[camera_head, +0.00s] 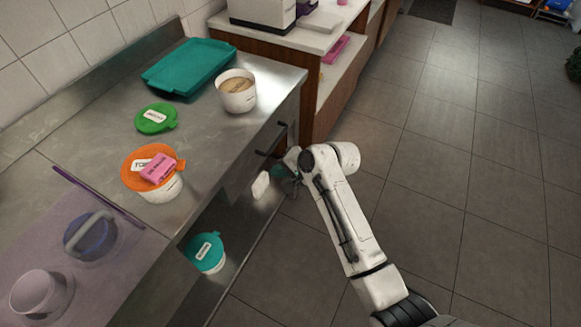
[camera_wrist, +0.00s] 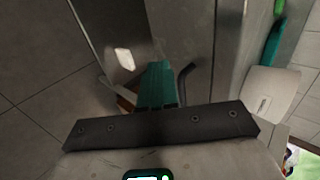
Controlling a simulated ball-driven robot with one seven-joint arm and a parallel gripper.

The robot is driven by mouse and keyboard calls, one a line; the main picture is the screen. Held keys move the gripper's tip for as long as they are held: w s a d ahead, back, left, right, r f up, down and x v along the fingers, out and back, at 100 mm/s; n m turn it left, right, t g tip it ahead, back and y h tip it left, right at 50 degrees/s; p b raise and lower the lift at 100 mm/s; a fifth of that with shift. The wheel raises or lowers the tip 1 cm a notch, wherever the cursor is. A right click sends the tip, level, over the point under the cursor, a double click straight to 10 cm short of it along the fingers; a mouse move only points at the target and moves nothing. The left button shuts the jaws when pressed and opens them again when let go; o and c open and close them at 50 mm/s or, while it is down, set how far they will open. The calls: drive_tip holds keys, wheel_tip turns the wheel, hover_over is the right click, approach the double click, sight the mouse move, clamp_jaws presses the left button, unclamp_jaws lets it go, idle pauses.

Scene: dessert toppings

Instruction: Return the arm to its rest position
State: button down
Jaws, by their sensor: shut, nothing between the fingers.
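My arm (camera_head: 340,215) reaches up from the lower right in the head view and bends left at its elbow. My gripper (camera_head: 282,174) is at the right front side of the steel counter (camera_head: 200,138), below its top and partly hidden by the wrist. In the wrist view its teal fingers (camera_wrist: 157,82) are together and empty. They point toward the counter front, close to a dark handle (camera_wrist: 186,75). A small white piece (camera_head: 261,185) sits just left of my gripper; whether they touch is unclear.
The counter bears a teal tray (camera_head: 187,66), an open white tub (camera_head: 237,97), a green lid (camera_head: 156,119) and an orange-lidded tub (camera_head: 163,187) with a pink box (camera_head: 158,170) on top. A teal-lidded tub (camera_head: 205,252) stands below. The tiled floor (camera_head: 450,180) at right is clear.

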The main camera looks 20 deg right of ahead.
drive_tip(key=shift+v, duration=2.05)
drive_tip(key=s+d+f+n+g+h, duration=0.1)
drive_tip(key=s+d+n+g+h, duration=0.1)
drive_tip(key=s, duration=0.9)
drive_tip(key=s+d+f+n+g+h, duration=0.1)
drive_tip(key=s+d+n+g+h, duration=0.1)
drive_tip(key=s, duration=1)
drive_tip(key=s+d+f+n+g+h, duration=0.1)
drive_tip(key=s+n, duration=0.4)
drive_tip(key=s, duration=0.7)
drive_tip(key=d+g+h, duration=0.1)
drive_tip(key=d, duration=0.1)
drive_tip(key=shift+d+f+n, duration=0.25)
drive_tip(key=shift+d+n, duration=0.05)
drive_tip(key=shift+n, duration=0.1)
